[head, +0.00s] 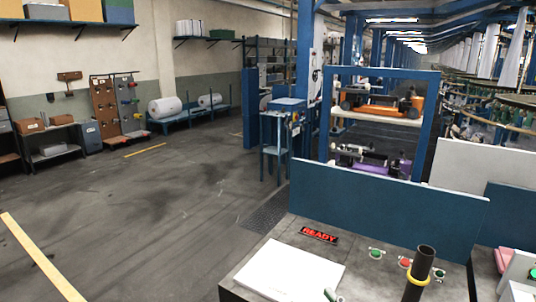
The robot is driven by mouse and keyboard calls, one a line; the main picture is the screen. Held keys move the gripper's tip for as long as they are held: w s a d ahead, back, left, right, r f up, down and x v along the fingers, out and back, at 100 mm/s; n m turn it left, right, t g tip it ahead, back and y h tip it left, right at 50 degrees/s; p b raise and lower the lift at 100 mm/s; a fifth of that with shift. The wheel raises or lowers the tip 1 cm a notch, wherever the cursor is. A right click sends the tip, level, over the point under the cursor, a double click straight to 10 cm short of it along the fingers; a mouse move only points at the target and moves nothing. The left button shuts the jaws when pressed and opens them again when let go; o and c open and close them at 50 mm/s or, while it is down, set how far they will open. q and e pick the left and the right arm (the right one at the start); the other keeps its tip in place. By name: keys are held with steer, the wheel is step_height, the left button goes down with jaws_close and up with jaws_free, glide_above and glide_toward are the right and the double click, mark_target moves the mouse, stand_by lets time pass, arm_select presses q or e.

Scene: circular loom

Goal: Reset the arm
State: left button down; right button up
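Neither of my arms nor my grippers can be made out in the head view. The task names no other object. The nearest surface is a grey worktop (300,233) at the lower right, with a blue panel (388,208) standing along its back. A red lit "READY" sign (319,235) lies on the worktop.
On the worktop are a white slab (290,272), green (376,253) and red (405,262) buttons, and an upright dark tube (419,272) with a yellow ring. A blue-framed rack (380,72) stands behind. Open floor (150,215) lies left, with a yellow line (40,260).

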steer(key=s+f+g+h, duration=0.2)
steer(key=s+f+g, duration=0.25)
steer(key=f, duration=0.45)
steer(key=s+f+g+h, duration=0.1)
steer(key=s+f+g, duration=0.3)
steer(key=f, duration=0.5)
steer(key=s+d+f+m+g+h, duration=0.6)
steer(key=s+d+f, duration=0.2)
steer(key=s+d, duration=0.3)
step_height(320, 180, down, 28)
steer(key=s+g, duration=0.1)
steer(key=s+d+f, duration=0.1)
steer(key=s+f, duration=0.7)
steer(key=s+d+f+g+b, duration=0.1)
steer(key=s+d+f, duration=0.1)
steer(key=s+f, duration=0.5)
steer(key=shift+s+d+f+n, duration=0.3)
steer(key=shift+s+f, duration=0.05)
steer(key=shift+s, duration=0.15)
